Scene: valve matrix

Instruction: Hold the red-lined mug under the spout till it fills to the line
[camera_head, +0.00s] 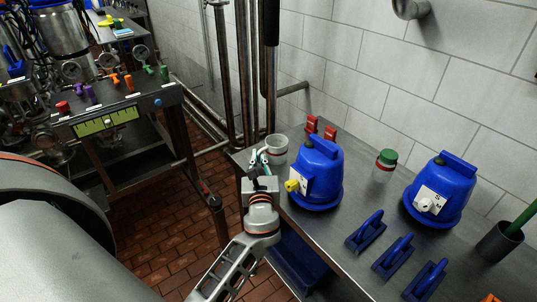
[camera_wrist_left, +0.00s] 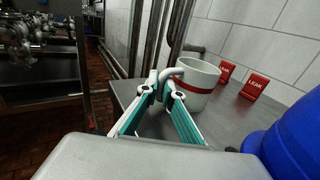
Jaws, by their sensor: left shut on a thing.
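The white mug with a red band (camera_wrist_left: 195,92) is upright at the back left corner of the steel table. It also shows in the head view (camera_head: 277,146). My left gripper (camera_wrist_left: 162,86) is shut on the mug's handle; it also shows in the head view (camera_head: 259,166). Whether the mug touches the table is hard to tell. A blue dispenser with a yellow tap (camera_head: 319,172) stands just right of my gripper. A second blue dispenser with a white tap (camera_head: 440,188) stands farther right. The mug is not under either tap. The mug's inside level cannot be seen.
Red LEAK signs (camera_wrist_left: 253,87) stand behind the mug. A green-lidded jar (camera_head: 383,167) stands between the dispensers. Several blue handled pieces (camera_head: 366,232) lie along the front. A dark cup (camera_head: 499,242) is at right. Vertical pipes (camera_head: 252,75) rise behind the table corner.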

